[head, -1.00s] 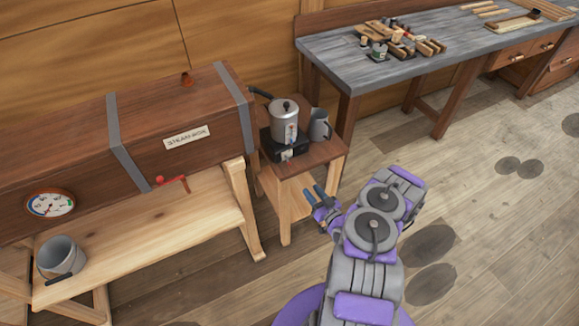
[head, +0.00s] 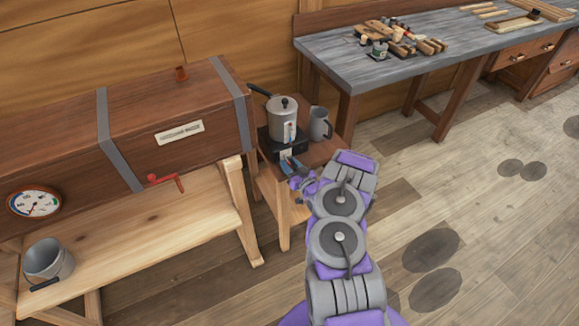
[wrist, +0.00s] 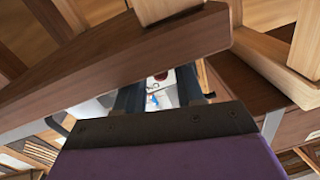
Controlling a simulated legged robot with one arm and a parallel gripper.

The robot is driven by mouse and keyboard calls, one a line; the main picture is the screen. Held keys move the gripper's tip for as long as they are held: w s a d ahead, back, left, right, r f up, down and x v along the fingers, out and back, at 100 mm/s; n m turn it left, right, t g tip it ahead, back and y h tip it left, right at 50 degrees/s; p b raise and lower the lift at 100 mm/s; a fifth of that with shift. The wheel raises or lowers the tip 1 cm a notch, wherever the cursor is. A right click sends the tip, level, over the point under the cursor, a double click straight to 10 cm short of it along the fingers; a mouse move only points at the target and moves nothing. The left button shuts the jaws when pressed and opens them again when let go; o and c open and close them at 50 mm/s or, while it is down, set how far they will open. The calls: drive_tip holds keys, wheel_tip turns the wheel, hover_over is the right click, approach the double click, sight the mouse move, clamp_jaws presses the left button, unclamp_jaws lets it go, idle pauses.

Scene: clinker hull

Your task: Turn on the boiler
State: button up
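The boiler (head: 285,118) is a grey metal pot with a dark lid knob and long dark handle, on a black base (head: 283,144) on a small wooden stand. A pale panel with a small control (head: 286,155) is on the base's front. My gripper (head: 291,166) is just in front of this panel, its blue fingers pointing at it. In the wrist view, the dark fingers (wrist: 158,94) are apart. A pale panel (wrist: 160,80) with small red and blue marks shows between and beyond them. I cannot tell whether they touch the control.
A grey jug (head: 319,124) stands right of the boiler on the wooden stand (head: 318,152). The steam box (head: 170,120) with a red lever (head: 166,181) and a gauge (head: 35,203) is left. A workbench (head: 400,65) with tools is behind.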

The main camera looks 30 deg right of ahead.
drive_tip(key=shift+w, duration=0.2)
clamp_jaws()
idle(0.3)
